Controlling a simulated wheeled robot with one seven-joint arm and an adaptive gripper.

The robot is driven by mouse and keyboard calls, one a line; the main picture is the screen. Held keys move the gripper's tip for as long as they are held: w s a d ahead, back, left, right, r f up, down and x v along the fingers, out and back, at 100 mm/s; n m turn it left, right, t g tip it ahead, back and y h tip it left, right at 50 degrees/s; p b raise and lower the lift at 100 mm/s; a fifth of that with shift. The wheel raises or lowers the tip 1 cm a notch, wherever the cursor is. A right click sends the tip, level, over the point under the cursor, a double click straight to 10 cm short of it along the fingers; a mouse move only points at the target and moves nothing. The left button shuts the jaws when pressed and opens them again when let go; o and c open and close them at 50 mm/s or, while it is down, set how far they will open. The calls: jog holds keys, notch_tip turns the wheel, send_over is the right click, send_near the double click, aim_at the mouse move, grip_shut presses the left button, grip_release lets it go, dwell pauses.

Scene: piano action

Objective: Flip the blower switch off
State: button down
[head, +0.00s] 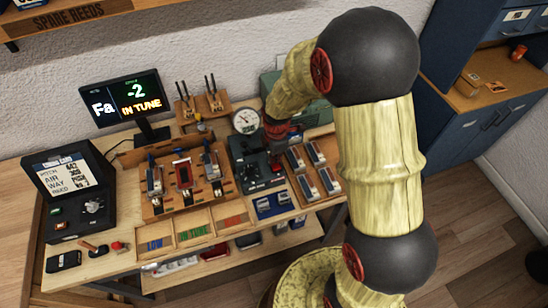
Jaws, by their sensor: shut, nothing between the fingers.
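A dark green unit (252,183) with a round pressure gauge (246,120) behind it stands right of centre on the bench and looks like the blower. Small red and dark controls show on its top. The blower switch is too small and too covered by my gripper to pick out, and its position cannot be told. My gripper (276,153) points down over the right part of this unit, shut, with nothing seen held. I cannot tell whether its tips touch the unit.
A wooden rack (188,187) with several reed blocks stands to the left, and another tray of blocks (313,171) to the right. Labelled bins (196,234) line the front. A tuner screen (122,105) shows "Fa -2 IN TUNE". A black card box (69,189) is at far left.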

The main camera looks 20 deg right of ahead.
jog(key=shift+s+f, duration=0.1)
jog(key=shift+s, duration=0.1)
jog(key=shift+s, duration=0.75)
jog(key=shift+w+r+p, duration=0.1)
jog(key=shift+r+p, duration=0.4)
jog(key=shift+r, duration=0.05)
notch_tip(320, 180, up, 13)
jog(key=s+p, duration=0.1)
jog(key=p, duration=0.2)
jog(key=shift+s, duration=0.4)
